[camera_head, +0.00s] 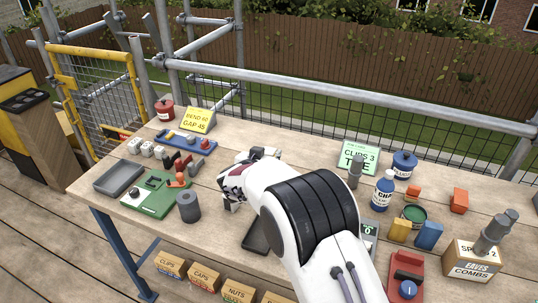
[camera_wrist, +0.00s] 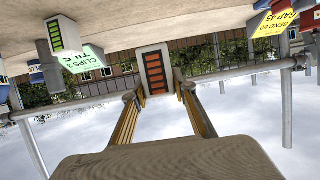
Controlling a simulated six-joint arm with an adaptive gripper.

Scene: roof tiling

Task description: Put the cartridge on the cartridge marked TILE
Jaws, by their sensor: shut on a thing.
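My gripper (camera_wrist: 157,94) is shut on a grey cartridge with orange bars on its end (camera_wrist: 155,73). The cartridge sits between the two yellowish fingertips. In the head view my white arm hides most of the gripper and the held cartridge. A green sign reading CLIPS 3 and TILE (camera_head: 357,157) stands at the back right of the bench. It also shows upside down in the wrist view (camera_wrist: 86,60). A grey cartridge (camera_head: 355,174) stands upright just in front of it. In the wrist view a grey block with green bars (camera_wrist: 62,35) is near that sign, apart from the held cartridge.
A cardboard box (camera_head: 474,262) with grey pieces is at the right. A green board (camera_head: 152,203) and a yellow sign (camera_head: 198,120) are at the left. Scaffold rails run behind the bench.

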